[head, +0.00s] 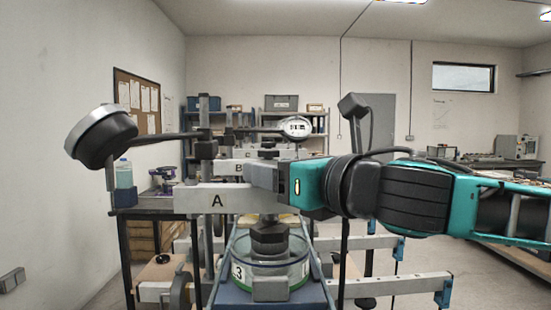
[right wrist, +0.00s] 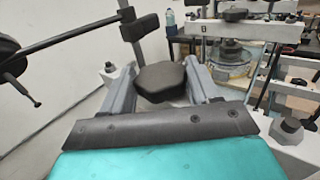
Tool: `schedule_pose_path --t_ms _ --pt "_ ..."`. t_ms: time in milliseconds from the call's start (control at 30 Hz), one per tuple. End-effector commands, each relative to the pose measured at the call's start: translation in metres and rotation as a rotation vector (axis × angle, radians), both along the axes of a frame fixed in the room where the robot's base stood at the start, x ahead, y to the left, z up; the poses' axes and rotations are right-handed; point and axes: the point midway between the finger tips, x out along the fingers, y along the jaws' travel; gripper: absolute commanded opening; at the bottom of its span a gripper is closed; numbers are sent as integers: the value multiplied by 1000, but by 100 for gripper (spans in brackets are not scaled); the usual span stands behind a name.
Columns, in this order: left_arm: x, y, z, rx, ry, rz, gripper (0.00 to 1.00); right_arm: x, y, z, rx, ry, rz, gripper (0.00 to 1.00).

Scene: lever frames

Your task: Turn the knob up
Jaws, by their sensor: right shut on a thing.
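A black hexagonal knob (right wrist: 160,82) sits between the two grey fingers of my right gripper (right wrist: 162,88) in the right wrist view. The gripper is shut on it, with a finger at each side. In the head view my right gripper (head: 262,177) reaches in from the right at the right end of the white crossbeam marked A (head: 215,200), and I cannot make out the held knob there. My left gripper is not in view.
A lever with a large round dark weight (head: 104,137) extends left. Below the gripper stands a clear dish (head: 298,270) with a dark hexagonal stack (head: 269,238). More frames stand behind, one marked B (head: 237,169). A bottle (head: 123,174) stands at left.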

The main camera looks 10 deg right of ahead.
Motion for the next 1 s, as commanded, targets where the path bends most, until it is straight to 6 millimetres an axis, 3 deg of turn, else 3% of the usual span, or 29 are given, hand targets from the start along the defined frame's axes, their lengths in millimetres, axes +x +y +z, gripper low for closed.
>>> schedule_pose_path --t_ms 600,633,867,1000 --pt "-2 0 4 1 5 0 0 1 -1 -1 0 2 52 30" --pt "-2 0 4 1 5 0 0 1 -1 -1 0 2 52 64" --pt "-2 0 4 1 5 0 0 1 -1 -1 0 1 51 86" --pt "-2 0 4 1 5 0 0 1 -1 0 0 1 52 86"
